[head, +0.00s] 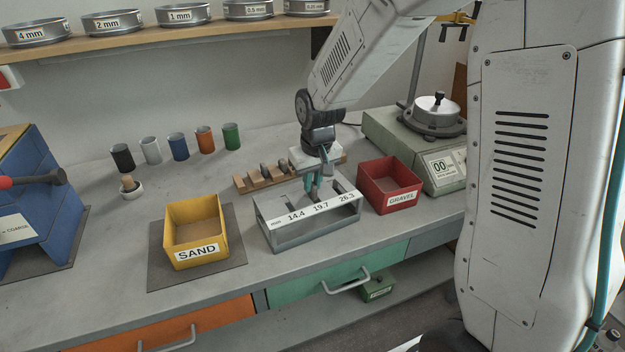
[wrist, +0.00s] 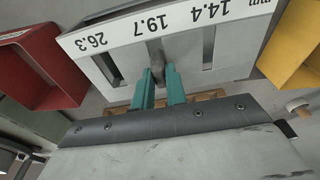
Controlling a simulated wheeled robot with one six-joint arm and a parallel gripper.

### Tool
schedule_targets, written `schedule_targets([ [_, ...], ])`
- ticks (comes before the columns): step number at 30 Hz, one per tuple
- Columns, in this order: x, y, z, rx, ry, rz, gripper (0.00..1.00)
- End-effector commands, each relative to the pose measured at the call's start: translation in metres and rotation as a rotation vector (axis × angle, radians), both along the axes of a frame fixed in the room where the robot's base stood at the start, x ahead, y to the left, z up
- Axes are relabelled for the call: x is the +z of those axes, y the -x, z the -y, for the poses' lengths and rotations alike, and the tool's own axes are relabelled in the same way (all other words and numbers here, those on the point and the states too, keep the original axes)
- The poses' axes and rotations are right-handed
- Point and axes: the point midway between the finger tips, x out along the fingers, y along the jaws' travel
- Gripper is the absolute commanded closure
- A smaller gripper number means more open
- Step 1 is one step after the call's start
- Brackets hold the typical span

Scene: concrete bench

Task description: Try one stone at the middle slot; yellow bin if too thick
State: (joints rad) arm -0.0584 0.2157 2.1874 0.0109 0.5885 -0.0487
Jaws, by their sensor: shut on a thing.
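My gripper (head: 315,192) is over the grey slot gauge (head: 288,240), which is marked 14.4, 19.7 and 26.3. Its teal fingers (wrist: 160,78) are shut on a dark grey stone (wrist: 157,66) in the wrist view. The stone is at the middle slot, marked 19.7; how far it sits in the slot cannot be told. In the head view the fingers hide most of it. The yellow bin (head: 178,216), labelled SAND, stands left of the gauge on a dark mat. The red bin (head: 368,182), labelled GRAVEL, stands right of it.
A wooden rack (head: 243,184) with several stones lies behind the gauge. Several coloured cups (head: 178,147) stand at the back left. A green scale (head: 395,135) is at the back right, a blue box (head: 35,220) at the far left. Bench between yellow bin and gauge is clear.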

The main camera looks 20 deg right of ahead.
Motion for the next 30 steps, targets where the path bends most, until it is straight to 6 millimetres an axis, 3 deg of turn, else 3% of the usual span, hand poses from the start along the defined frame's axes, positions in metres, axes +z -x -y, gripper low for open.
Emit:
schedule_targets([
  [26, -0.0038, 0.0000, 0.0000, 0.000, 0.000, 0.000, 1.00],
  [27, -0.0038, 0.0000, 0.0000, 0.000, 0.000, 0.000, 0.81],
  [29, -0.0038, 0.0000, 0.0000, 0.000, 0.000, 0.000, 0.64],
  [30, -0.0038, 0.0000, 0.0000, 0.000, 0.000, 0.000, 0.61],
])
